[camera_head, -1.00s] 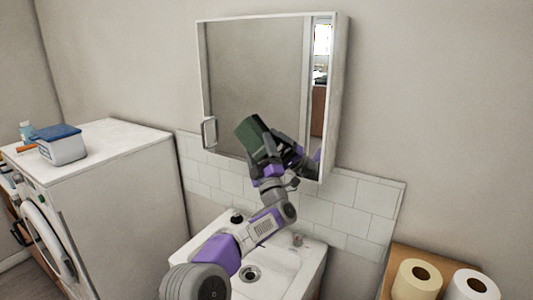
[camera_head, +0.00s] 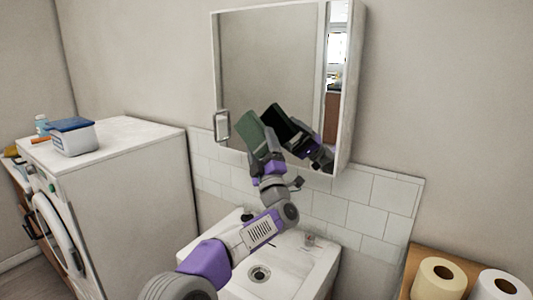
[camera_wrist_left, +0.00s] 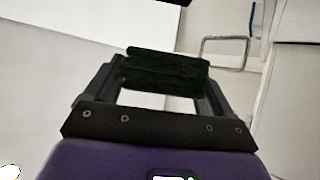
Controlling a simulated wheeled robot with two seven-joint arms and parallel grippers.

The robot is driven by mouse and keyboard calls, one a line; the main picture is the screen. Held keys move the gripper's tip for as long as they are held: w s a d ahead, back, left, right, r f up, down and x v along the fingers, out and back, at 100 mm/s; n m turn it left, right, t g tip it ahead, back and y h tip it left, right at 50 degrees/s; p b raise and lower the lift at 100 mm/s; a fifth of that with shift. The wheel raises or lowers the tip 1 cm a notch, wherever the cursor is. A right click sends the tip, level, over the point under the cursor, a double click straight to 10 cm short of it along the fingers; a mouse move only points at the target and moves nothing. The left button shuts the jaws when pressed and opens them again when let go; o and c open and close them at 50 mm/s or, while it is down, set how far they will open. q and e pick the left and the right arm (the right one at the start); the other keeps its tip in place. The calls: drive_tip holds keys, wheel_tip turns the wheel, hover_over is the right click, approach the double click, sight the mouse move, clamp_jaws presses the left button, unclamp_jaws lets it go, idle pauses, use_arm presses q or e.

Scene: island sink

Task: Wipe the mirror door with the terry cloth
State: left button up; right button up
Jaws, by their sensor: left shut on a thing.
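The mirror door (camera_head: 270,55) is the front of a white wall cabinet above the sink and looks closed. My left gripper (camera_head: 262,152) is shut on a dark green terry cloth (camera_head: 250,130), held up in front of the mirror's lower part, right of the door handle (camera_head: 222,125). The cloth's darker reflection shows beside it with a gap, so the cloth looks apart from the glass. In the left wrist view the folded cloth (camera_wrist_left: 165,72) spans both fingers, with the handle (camera_wrist_left: 225,50) beyond it to the right. My right gripper is not in view.
A white sink (camera_head: 285,265) lies below the cabinet, under my left arm. A white washing machine (camera_head: 150,145) stands at left with a blue-lidded box (camera_head: 73,137) on top. Toilet paper rolls (camera_head: 440,280) stand on a wooden top at lower right.

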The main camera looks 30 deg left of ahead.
use_arm(q)
drive_tip(key=shift+s, duration=0.55)
drive_tip(key=shift+s, duration=0.1)
drive_tip(key=shift+s+a, duration=0.15)
drive_tip(key=shift+s, duration=1.25)
